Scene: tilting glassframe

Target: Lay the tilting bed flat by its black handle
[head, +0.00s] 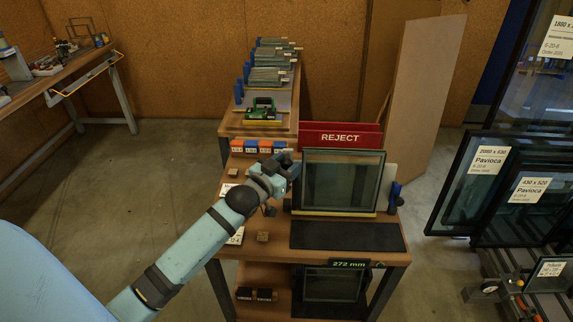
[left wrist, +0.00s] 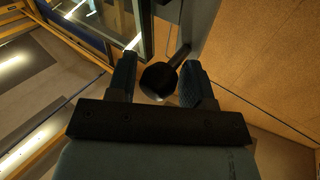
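The tilting bed stands upright on the wooden bench, with a framed glass pane (head: 340,181) on it. My left gripper (head: 290,165) is at the upper left edge of the bed in the head view. In the left wrist view the black handle (left wrist: 158,79), with a round knob, lies between the two fingers of my left gripper (left wrist: 158,85). The fingers are open, and gaps show on both sides of the knob. In the head view my gripper hides the handle. My right gripper is not in view.
A black mat (head: 347,236) lies clear on the bench in front of the bed. A red REJECT rack (head: 340,137) stands behind. A blue clamp (head: 395,194) is at the right. Small wooden blocks and a row of coloured boxes (head: 257,147) are at the left.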

